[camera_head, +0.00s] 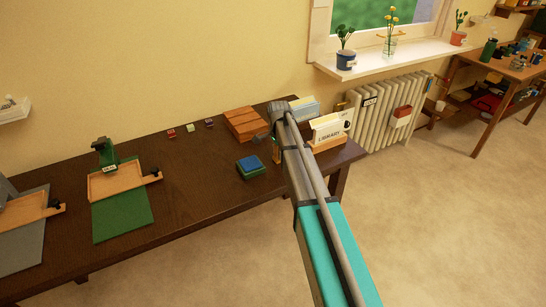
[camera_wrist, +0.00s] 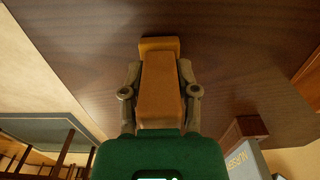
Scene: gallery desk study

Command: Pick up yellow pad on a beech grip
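In the wrist view, the beech grip (camera_wrist: 161,95) lies between the two fingers of my gripper (camera_wrist: 160,68), with its broader yellow-brown pad end (camera_wrist: 159,45) beyond the fingertips. The fingers press close along both sides of the grip, so my gripper looks shut on it. Dark wooden tabletop shows behind the pad; whether the pad touches it I cannot tell. In the head view, my gripper is at the desk's right end, mostly hidden by my arm, with a small orange-brown part of the grip (camera_head: 276,155) showing.
A blue-topped pad (camera_head: 251,165) lies left of my gripper on the dark desk (camera_head: 200,180). Small coloured blocks (camera_head: 191,128) and a green board (camera_head: 122,217) are further left.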

